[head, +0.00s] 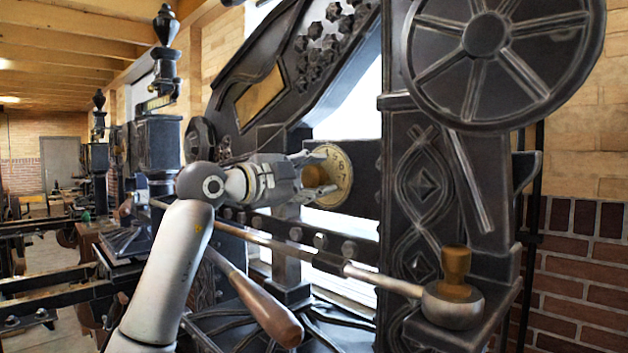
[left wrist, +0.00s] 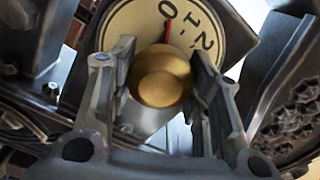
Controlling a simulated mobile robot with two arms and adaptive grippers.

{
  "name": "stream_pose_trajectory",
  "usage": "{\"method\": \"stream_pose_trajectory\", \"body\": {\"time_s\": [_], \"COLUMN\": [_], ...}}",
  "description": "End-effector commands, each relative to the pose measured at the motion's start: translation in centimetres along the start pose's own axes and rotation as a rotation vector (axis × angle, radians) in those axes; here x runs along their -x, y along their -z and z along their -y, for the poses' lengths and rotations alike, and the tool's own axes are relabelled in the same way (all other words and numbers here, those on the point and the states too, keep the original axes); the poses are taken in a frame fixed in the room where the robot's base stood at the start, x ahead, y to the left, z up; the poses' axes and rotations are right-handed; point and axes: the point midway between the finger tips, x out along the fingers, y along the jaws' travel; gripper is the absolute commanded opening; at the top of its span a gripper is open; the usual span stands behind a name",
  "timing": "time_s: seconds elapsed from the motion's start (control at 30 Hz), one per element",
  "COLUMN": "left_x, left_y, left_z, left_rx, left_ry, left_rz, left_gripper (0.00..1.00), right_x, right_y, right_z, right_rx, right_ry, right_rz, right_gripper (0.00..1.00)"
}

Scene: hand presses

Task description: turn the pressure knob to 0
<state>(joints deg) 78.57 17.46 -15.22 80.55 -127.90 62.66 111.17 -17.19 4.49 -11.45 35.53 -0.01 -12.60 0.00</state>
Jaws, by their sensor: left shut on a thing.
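The pressure knob (head: 315,177) is a round brass-coloured knob in front of a cream dial with black numerals (head: 341,186). My left gripper (head: 318,173) reaches it from the left, its fingers on either side of the knob. In the left wrist view the brass knob (left wrist: 160,80) sits between the two fingers of the left gripper (left wrist: 161,55), which are shut on it. Behind it the dial (left wrist: 125,27) shows 0, 1 and 2. A red pointer (left wrist: 171,31) lies close to the 0. My right gripper is not in view.
A large spoked wheel (head: 490,38) hangs at upper right on the black press frame (head: 425,190). A metal rod with a round end and brown knob (head: 455,300) crosses below the dial. A wooden-handled lever (head: 268,310) is near my arm.

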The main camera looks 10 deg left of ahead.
Motion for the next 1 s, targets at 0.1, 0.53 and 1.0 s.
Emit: {"method": "stream_pose_trajectory", "body": {"time_s": [0.1, 0.53, 1.0], "left_x": [-0.06, -0.07, -0.05], "left_y": [-0.09, -0.11, -0.08], "left_z": [-0.17, -0.20, -0.15], "left_rx": [0.046, 0.099, 0.097], "left_ry": [-0.003, -0.006, -0.004], "left_rz": [0.001, 0.002, 0.001], "left_gripper": [0.21, 0.21, 0.67], "right_x": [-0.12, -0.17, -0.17], "right_y": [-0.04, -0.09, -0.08], "right_z": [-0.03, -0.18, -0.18], "right_rx": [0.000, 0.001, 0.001], "right_ry": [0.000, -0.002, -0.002], "right_rz": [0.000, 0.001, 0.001], "right_gripper": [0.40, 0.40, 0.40]}}
